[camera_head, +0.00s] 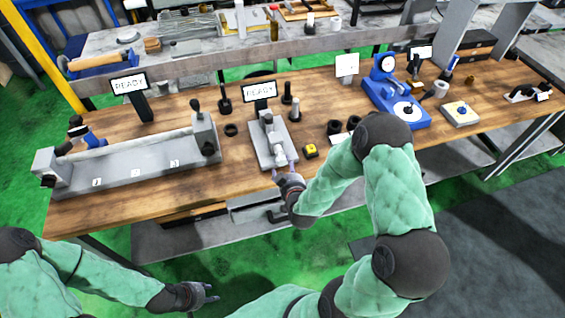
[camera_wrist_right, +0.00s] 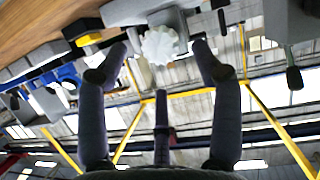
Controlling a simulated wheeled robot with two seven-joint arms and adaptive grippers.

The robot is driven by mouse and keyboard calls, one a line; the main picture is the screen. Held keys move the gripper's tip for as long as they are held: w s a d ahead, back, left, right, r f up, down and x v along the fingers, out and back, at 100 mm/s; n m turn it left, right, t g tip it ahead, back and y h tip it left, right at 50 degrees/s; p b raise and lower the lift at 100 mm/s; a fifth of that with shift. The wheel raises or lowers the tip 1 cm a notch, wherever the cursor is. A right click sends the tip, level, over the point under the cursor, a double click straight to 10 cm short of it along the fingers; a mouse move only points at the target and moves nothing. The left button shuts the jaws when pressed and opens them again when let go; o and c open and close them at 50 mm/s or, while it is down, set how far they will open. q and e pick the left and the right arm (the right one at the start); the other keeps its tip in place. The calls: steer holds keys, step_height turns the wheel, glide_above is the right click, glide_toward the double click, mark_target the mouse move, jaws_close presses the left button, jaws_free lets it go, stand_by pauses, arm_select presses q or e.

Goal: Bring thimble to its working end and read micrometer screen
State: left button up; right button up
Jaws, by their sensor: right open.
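The micrometer (camera_head: 262,143) is a grey bench device in the middle of the wooden table. Its screen (camera_head: 259,91) stands behind it on a dark post and appears to read READY. The pale ribbed thimble (camera_head: 280,158) is at its near end. It shows large in the right wrist view (camera_wrist_right: 160,45). My right gripper (camera_head: 284,171) is open just in front of the thimble. In the wrist view its fingertips (camera_wrist_right: 159,50) lie on either side of the thimble, with visible gaps. My left gripper (camera_head: 209,292) appears open and empty, low in front of the table.
A long grey fixture (camera_head: 130,165) with another READY screen (camera_head: 129,85) fills the table's left. A yellow-topped block (camera_head: 310,151) sits right of the micrometer. A blue gauge device (camera_head: 397,105) stands further right. Dark posts and small cylinders surround the micrometer.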

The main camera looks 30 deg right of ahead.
mark_target(283, 163)
steer(key=x, duration=0.5)
steer(key=shift+w+d+f+b, duration=0.1)
steer(key=shift+w+f+b, duration=0.1)
steer(key=shift+w+b, duration=0.15)
steer(key=shift+s, duration=0.1)
steer(key=c, duration=1.1)
